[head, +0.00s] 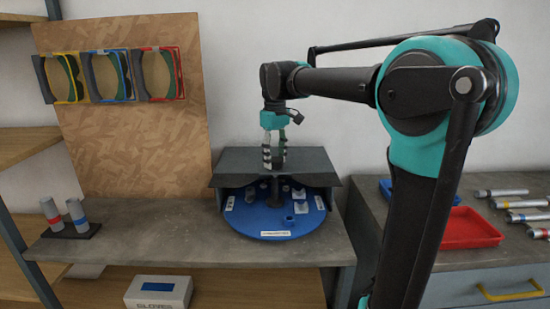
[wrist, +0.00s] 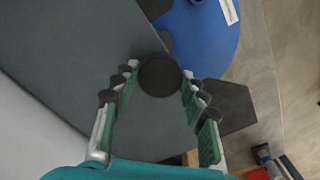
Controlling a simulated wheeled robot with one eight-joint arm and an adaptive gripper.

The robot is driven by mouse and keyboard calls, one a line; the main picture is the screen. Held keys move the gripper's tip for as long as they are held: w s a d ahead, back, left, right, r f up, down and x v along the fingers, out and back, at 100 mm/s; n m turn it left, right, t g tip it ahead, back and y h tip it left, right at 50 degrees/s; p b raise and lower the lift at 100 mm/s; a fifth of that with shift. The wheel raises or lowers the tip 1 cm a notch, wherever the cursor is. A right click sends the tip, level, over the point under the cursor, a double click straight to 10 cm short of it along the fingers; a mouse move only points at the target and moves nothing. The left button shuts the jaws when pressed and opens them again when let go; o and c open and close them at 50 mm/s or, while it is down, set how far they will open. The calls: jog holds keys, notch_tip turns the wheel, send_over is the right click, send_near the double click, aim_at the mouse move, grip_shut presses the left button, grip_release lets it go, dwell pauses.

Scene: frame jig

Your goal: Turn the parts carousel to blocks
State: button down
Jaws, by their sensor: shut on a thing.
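The parts carousel is a round blue turntable (head: 262,222) under a dark grey hood (head: 245,163) on the bench. It carries several small grey parts and a blue cup-like piece. White labels sit around its rim, one facing front, too small to read. My gripper (head: 274,160) points down at the top of the hood. In the wrist view my gripper (wrist: 158,95) has its fingers on either side of a round black knob (wrist: 160,76), shut on it. Part of the blue turntable (wrist: 205,35) shows past the hood's edge; the hood hides its back.
A wooden board (head: 135,110) with three framed pieces stands behind left. A black stand (head: 70,231) with two banded cylinders is on the left bench. A red tray (head: 470,229) and several cylinders lie on the right bench. A gloves box (head: 158,292) is below.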

jog(key=shift+m, duration=9)
jog(key=c, duration=0.8)
grip_release()
jog(key=shift+r, duration=0.1)
